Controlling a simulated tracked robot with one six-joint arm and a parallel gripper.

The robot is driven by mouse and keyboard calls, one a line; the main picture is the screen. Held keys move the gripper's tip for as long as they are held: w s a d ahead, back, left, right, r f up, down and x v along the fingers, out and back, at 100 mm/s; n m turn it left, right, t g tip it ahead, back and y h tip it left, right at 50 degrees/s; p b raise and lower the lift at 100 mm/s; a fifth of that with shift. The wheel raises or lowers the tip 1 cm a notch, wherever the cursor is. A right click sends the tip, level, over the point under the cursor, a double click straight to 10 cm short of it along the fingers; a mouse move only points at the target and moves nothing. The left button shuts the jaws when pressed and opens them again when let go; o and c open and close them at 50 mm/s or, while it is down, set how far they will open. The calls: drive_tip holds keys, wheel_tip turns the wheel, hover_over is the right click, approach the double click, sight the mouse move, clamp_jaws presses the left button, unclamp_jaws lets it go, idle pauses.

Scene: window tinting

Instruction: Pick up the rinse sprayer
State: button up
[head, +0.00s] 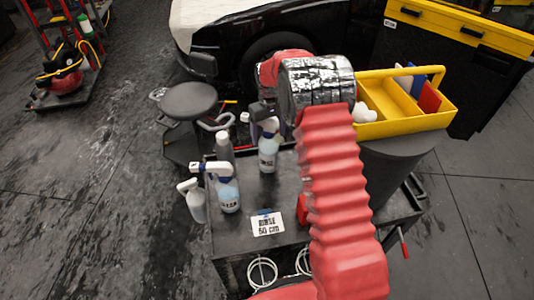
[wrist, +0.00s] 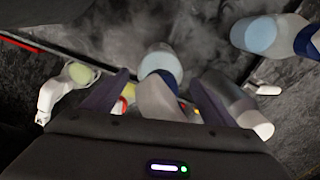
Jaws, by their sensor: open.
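Two similar spray bottles with white heads, blue collars and pale blue liquid stand upright on the dark cart. One spray bottle (head: 268,153) is at the cart's back, below my gripper (head: 263,117); the other (head: 228,192) is nearer the front left. Their labels are too small to read surely, so I cannot tell which is the rinse sprayer. In the wrist view my gripper (wrist: 164,82) is open, with a bottle's white head and blue collar (wrist: 158,98) between its fingers. A gap shows at the fingers, and any contact is unclear. Another bottle (wrist: 262,35) is at upper right.
A card (head: 267,224) reading "RINSE 50 cm" lies on the cart (head: 237,240). A grey bottle (head: 223,148) and a white sprayer (head: 194,203) stand close by. A yellow caddy (head: 400,125) is right of my arm. A stool (head: 188,101) stands behind left.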

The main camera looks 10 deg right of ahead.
drive_tip(key=shift+f, duration=0.1)
idle(0.5)
drive_tip(key=c, duration=2)
